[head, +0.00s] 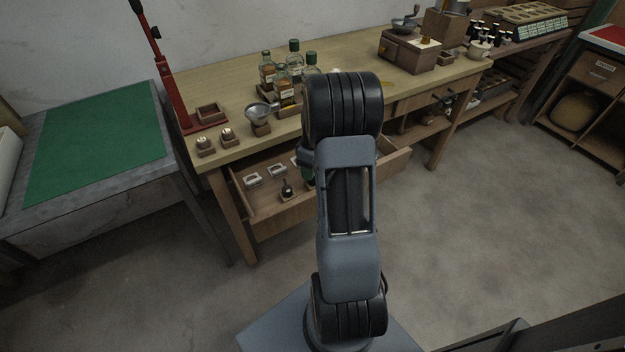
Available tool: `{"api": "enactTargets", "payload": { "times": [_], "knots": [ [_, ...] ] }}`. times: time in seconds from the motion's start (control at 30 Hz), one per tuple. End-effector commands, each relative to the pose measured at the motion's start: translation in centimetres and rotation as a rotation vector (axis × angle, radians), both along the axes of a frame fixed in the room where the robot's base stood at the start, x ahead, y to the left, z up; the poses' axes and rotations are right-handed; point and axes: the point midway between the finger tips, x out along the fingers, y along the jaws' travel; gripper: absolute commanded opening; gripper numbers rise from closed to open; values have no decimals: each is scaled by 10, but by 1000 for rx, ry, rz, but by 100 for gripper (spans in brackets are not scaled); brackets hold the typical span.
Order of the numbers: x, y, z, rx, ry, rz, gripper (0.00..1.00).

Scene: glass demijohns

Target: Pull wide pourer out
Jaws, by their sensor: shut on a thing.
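I cannot tell which thing is the wide pourer. An open drawer (268,207) under the bench holds small pieces: two pale holders (252,180) (277,169) and a dark, narrow-necked piece (287,190) on a small wooden base. Green-capped bottles (267,70) stand on the bench above, with a metal funnel (259,112) on a wooden block in front of them. My arm crosses the middle of the head view and covers part of the drawer and bench. My gripper is hidden behind it, so its hold does not show.
Two small wooden blocks (205,146) (228,136) sit at the bench's left front, near a red stand (172,85). A wooden grinder (408,54) is at the right. A green-matted table (95,145) stands left. The floor (470,230) at right is clear.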

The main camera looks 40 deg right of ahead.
Motion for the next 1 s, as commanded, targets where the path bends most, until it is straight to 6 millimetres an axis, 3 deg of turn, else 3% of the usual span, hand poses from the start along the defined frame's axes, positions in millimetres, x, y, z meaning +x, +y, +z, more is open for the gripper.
{"api": "enactTargets", "payload": {
  "times": [1.0],
  "knots": [
    [0, 0, 30, 0, 0, 0, 0]
  ]
}}
